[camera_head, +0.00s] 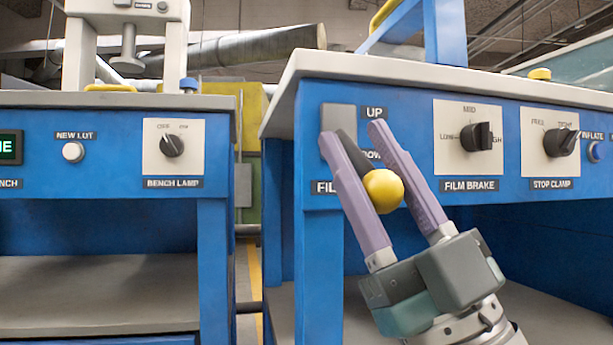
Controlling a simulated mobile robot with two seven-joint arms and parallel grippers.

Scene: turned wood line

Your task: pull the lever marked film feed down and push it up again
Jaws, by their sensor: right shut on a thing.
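The film feed lever is on the blue front panel of the right bench. Its dark shaft (352,150) comes out of a grey plate (338,117) and slants down to a yellow ball knob (383,190). The labels UP and DOWN are beside the plate, the second partly covered. The FILM label below is mostly hidden by my finger. My right gripper (354,134) has its two purple fingers on either side of the lever and is shut on it. My left gripper is out of view.
Right of the lever are the film brake knob (482,137), the stop clamp knob (562,141) and a blue inflate button (593,151). The left bench has a new lot button (73,152) and a bench lamp knob (172,145). A gap separates the benches.

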